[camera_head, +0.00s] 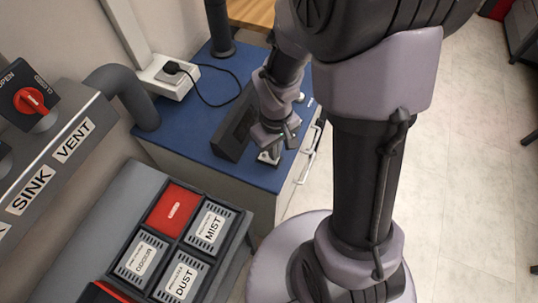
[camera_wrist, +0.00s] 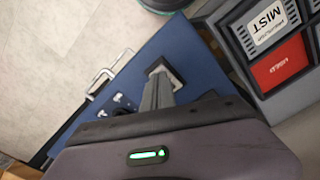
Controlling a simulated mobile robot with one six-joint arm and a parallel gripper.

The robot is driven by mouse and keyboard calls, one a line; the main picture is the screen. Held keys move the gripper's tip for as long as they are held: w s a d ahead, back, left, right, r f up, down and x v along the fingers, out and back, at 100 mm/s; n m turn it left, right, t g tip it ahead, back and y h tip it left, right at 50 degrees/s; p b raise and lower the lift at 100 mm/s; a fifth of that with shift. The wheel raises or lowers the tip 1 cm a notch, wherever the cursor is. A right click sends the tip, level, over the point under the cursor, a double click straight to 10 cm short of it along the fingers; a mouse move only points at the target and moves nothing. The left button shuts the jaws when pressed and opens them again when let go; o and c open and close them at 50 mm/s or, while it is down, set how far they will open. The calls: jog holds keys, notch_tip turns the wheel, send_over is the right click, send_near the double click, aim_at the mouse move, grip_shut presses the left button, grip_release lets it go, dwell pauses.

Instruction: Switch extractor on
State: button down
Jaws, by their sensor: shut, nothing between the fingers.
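A small switch with a dark rocker on a pale plate (camera_head: 268,158) sits near the front edge of a blue-topped cabinet (camera_head: 258,176). The switch also shows in the wrist view (camera_wrist: 166,68). My gripper (camera_head: 284,143) is over the blue top at this switch, with its fingers shut and empty. In the wrist view the shut fingers (camera_wrist: 159,90) point at the switch and overlap its lower part. I cannot tell whether they touch it. Which way the rocker is tilted is not clear. No label naming the extractor is readable.
A black box (camera_head: 236,124) stands on the blue top beside my gripper. Small controls (camera_wrist: 122,99) lie near the switch. A grey pipe (camera_head: 128,92) and a socket with a plug (camera_head: 168,76) are behind. A filter rack (camera_head: 242,240) stands in front. The floor at right is clear.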

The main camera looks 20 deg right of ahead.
jog(key=shift+f+b, duration=0.45)
jog(key=shift+f, duration=0.05)
notch_tip(320, 180, up, 7)
jog(key=p, duration=0.6)
dwell(0.3)
jog(key=s+a+r+m+t, duration=0.2)
jog(key=s+r, duration=0.1)
jog(key=r, duration=0.4)
jog(key=s+a+r+m+t+y, duration=0.1)
jog(key=s+a+r+m+t, duration=0.1)
jog(key=r, duration=0.5)
jog(key=s+a+r+m+t+y, duration=0.1)
jog(key=s+a+r+m, duration=0.1)
jog(key=r, duration=0.5)
jog(key=s+m, duration=0.1)
jog(key=s, duration=0.1)
jog(key=shift+s+r+t, duration=0.3)
jog(key=shift+r+t, duration=0.1)
